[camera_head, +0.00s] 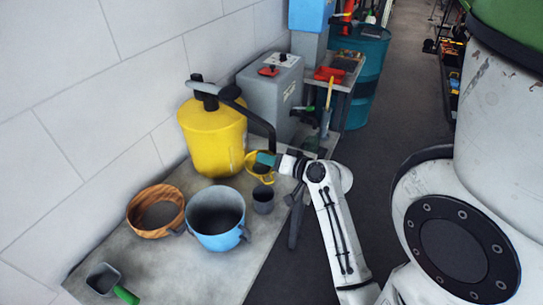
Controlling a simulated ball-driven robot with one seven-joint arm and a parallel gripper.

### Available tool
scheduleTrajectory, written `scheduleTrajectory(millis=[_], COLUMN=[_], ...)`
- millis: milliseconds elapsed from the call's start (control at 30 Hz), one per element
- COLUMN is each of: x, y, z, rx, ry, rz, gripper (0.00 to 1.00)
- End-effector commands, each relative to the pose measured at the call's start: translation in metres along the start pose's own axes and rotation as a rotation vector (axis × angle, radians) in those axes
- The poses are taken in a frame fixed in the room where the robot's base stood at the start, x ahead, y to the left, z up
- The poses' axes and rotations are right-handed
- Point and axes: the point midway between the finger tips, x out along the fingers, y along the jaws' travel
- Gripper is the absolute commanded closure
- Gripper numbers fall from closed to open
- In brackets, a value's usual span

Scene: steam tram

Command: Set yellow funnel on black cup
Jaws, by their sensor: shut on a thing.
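The yellow funnel (262,176) is in the head view, held up over the far right part of the grey table. My gripper (266,160) is shut on it at its upper right side, with teal fingertips against the rim. The black cup (263,202) stands upright on the table, just below the funnel in the picture. It looks dark grey, and its open top faces up. A gap seems to show between the funnel and the cup, but I cannot tell the exact height or alignment.
A yellow tank (213,140) with a dark handle stands behind the funnel. A blue pot (222,240) and a wooden bowl (150,229) stand left of the cup. A green-handled scoop (105,280) lies at front left. The table's right edge is near the cup.

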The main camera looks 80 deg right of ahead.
Motion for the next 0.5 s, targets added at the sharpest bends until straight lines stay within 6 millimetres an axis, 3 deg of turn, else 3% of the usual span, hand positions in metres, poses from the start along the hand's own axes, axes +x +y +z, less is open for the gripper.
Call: scheduleTrajectory(millis=[500], x=[0.01], y=[0.024], z=[0.024], rx=[0.001], ry=[0.0], rz=[0.0], gripper=[1.0])
